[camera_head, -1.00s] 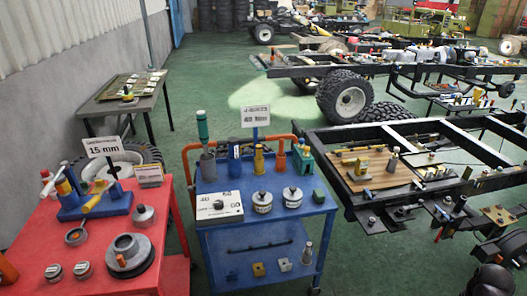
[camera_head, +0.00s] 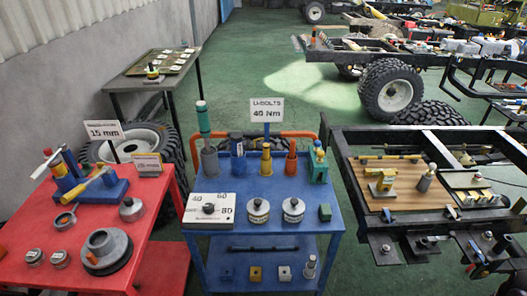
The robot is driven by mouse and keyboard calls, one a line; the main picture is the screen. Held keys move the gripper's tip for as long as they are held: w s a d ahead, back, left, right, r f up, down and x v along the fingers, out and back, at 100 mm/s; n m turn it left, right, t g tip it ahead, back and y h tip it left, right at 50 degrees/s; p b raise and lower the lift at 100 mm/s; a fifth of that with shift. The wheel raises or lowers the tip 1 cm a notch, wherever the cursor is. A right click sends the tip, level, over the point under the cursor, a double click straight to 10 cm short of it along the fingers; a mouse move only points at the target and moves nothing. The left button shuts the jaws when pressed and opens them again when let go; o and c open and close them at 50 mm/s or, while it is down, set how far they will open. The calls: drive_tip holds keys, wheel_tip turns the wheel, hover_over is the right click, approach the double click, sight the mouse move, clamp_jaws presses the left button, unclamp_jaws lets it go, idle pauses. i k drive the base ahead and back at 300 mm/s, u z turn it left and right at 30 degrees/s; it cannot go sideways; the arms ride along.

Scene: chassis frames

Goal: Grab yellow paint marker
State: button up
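Several yellow things show in the head view, and I cannot tell for sure which is the yellow paint marker. A yellow upright piece with a narrow top (camera_head: 266,160) stands at the back of the blue cart (camera_head: 262,189). A yellow stick-like piece (camera_head: 82,189) lies tilted on the blue block on the red table (camera_head: 158,203). A thin yellow bar (camera_head: 390,157) lies at the back of a wooden board (camera_head: 400,205), behind a yellow clamp-like block (camera_head: 381,181). My gripper is not in view.
A torque-style sign (camera_head: 267,110) rises behind the cart. A white dial box (camera_head: 209,209) and two round tins (camera_head: 258,211) sit at the cart's front. A black chassis frame (camera_head: 345,195) is at right, close to the cart. Green floor (camera_head: 260,65) is open behind.

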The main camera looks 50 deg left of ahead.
sight(266, 147)
drive_tip(key=u, duration=0.4)
drive_tip(key=i, duration=0.55)
drive_tip(key=u, duration=0.8)
drive_tip(key=i, duration=0.6)
drive_tip(key=u, duration=0.4)
